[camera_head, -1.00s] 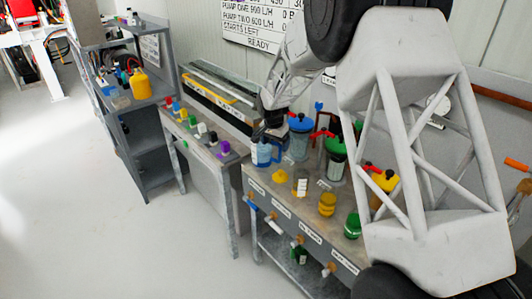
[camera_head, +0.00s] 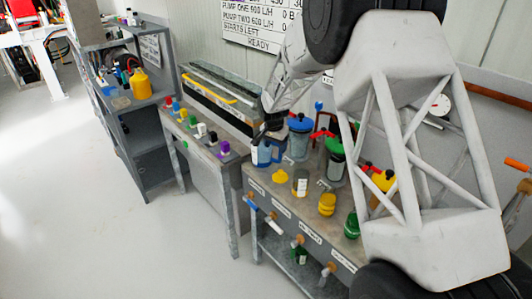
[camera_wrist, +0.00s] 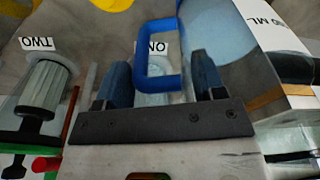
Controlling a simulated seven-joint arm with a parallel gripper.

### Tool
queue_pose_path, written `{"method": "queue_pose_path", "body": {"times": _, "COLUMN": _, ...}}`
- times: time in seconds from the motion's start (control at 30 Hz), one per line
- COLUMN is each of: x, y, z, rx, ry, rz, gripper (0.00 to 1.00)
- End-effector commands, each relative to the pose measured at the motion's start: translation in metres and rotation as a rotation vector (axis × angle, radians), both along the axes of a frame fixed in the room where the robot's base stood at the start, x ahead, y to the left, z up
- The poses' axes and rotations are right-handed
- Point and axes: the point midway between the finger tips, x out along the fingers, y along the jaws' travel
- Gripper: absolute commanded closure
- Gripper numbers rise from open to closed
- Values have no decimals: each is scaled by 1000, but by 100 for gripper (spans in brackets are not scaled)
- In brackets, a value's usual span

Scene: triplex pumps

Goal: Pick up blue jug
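The blue jug (camera_head: 262,154) stands upright on the near bench at its left back corner, in the head view. In the wrist view its clear bluish body (camera_wrist: 225,35) fills the upper right, and its blue handle (camera_wrist: 143,50) points toward my gripper. My gripper (camera_wrist: 162,75) has its two dark fingers apart, one on each side of the handle, with gaps showing between fingers and handle. In the head view my gripper (camera_head: 272,133) is just above and behind the jug, and its fingers are hard to make out.
A blue-lidded pump vessel (camera_head: 299,138) stands close to the jug's right, and a green-lidded one (camera_head: 335,158) beyond. A yellow funnel-like piece (camera_head: 280,175) and a small labelled bottle (camera_head: 300,183) are in front. A neighbouring bench (camera_head: 205,145) holds small coloured items.

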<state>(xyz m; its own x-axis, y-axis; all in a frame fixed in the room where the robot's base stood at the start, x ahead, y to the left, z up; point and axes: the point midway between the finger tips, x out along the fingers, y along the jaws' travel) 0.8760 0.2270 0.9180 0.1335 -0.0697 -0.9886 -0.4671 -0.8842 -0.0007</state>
Motion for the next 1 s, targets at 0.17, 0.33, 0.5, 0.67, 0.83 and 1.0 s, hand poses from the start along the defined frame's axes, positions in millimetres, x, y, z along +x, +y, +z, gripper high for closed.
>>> {"method": "queue_pose_path", "body": {"times": 0.17, "x": 0, "y": 0, "z": 0, "rx": 0, "ry": 0, "rz": 0, "gripper": 78}}
{"method": "queue_pose_path", "body": {"times": 0.33, "x": 0, "y": 0, "z": 1, "rx": 0, "ry": -1, "rz": 0, "gripper": 85}}
{"method": "queue_pose_path", "body": {"times": 0.5, "x": 0, "y": 0, "z": 1, "rx": 0, "ry": -1, "rz": 0, "gripper": 85}}
{"method": "queue_pose_path", "body": {"times": 0.67, "x": 0, "y": 0, "z": 2, "rx": 0, "ry": -1, "rz": 0, "gripper": 85}}
{"method": "queue_pose_path", "body": {"times": 0.83, "x": 0, "y": 0, "z": 5, "rx": 0, "ry": -1, "rz": 0, "gripper": 85}}
{"method": "queue_pose_path", "body": {"times": 1.0, "x": 0, "y": 0, "z": 11, "rx": 0, "ry": -1, "rz": 0, "gripper": 85}}
